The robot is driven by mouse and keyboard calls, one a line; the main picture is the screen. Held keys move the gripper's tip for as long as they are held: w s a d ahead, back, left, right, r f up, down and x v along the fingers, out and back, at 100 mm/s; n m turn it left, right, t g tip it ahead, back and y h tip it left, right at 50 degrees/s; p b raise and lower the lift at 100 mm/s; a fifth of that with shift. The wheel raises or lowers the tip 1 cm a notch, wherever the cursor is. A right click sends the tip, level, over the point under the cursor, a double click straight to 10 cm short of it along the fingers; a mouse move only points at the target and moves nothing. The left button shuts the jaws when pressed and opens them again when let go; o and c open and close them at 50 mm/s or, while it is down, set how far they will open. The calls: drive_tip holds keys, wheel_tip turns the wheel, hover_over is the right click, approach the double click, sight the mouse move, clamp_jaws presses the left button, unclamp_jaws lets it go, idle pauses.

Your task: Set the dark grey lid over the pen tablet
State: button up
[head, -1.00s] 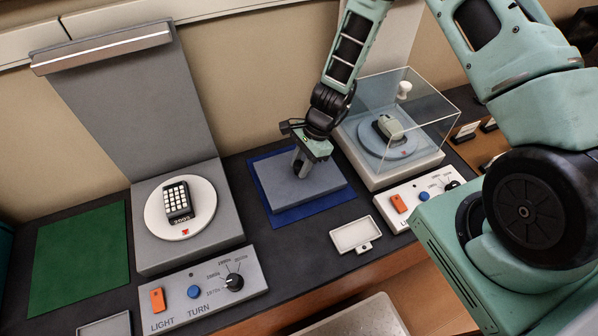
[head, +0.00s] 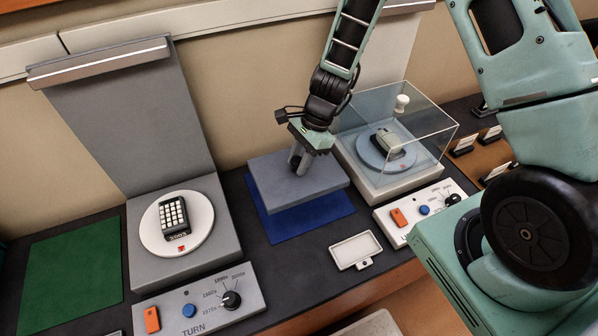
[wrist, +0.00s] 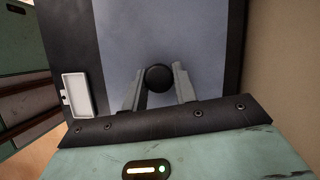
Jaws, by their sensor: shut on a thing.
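The dark grey lid (head: 277,184) is a flat slate-grey box shape. My gripper (head: 299,166) is shut on its round black knob (wrist: 158,78), which shows between the two fingers in the wrist view. The lid hangs level, a little above the blue mat (head: 318,214). I cannot clearly pick out the pen tablet. A dark device with white keys (head: 174,216) lies on the white left turntable (head: 150,232), uncovered. A grey-green, mouse-like device (head: 386,142) sits on the right turntable under a clear cover.
The clear cover (head: 430,125) with a white knob stands close right of the lid. Control panels (head: 200,302) line the front. A small white tray (head: 355,250) lies in front of the mat. The green mat (head: 70,265) at left is bare. A grey backboard (head: 120,120) rises behind the left turntable.

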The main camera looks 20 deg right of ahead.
sight(299, 159)
wheel_tip(299, 159, up, 3)
drive_tip(key=shift+f, duration=0.1)
wheel_tip(299, 159, up, 4)
drive_tip(key=p, duration=0.3)
drive_tip(key=shift+p, duration=0.4)
